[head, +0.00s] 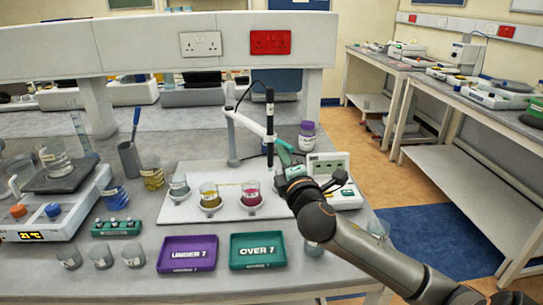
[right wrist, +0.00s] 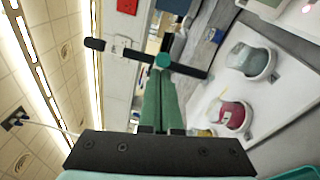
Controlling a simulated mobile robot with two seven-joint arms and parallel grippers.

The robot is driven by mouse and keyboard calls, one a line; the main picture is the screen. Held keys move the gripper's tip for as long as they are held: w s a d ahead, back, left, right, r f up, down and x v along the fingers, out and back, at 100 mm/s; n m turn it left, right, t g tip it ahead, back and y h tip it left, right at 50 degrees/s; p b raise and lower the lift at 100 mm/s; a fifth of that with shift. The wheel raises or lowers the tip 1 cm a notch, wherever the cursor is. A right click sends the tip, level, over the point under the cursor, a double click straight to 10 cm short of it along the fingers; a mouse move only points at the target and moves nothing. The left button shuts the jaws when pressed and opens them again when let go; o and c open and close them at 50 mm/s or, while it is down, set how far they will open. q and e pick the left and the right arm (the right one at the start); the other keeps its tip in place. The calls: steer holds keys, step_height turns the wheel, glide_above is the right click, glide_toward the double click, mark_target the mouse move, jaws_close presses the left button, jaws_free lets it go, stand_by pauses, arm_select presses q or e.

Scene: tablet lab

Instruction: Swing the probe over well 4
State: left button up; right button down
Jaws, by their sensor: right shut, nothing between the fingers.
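The probe (head: 269,108) is an upright black rod on a white swing arm (head: 246,124) fixed to a post. The white board (head: 178,212) holds beakers: clear (head: 179,185), yellow (head: 210,195) and pink (head: 251,193). Another clear beaker (right wrist: 248,60) beyond the pink one is hidden by my right arm in the head view.
A white meter (head: 330,165) stands right of the board, close to my right gripper. A purple tray (head: 187,267) and a green tray (head: 258,264) lie in front. A purple-lidded jar (head: 307,132) stands behind. A hotplate (head: 62,180) is at left.

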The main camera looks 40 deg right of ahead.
arm_select(q)
steer(key=shift+d+r, duration=0.3)
steer(key=shift+d, duration=0.05)
arm_select(e)
steer(key=d, duration=0.7)
steer(key=shift+d, duration=0.25)
arm_select(q)
steer(key=shift+s+a, duration=0.1)
arm_select(e)
steer(key=shift+f, duration=0.1)
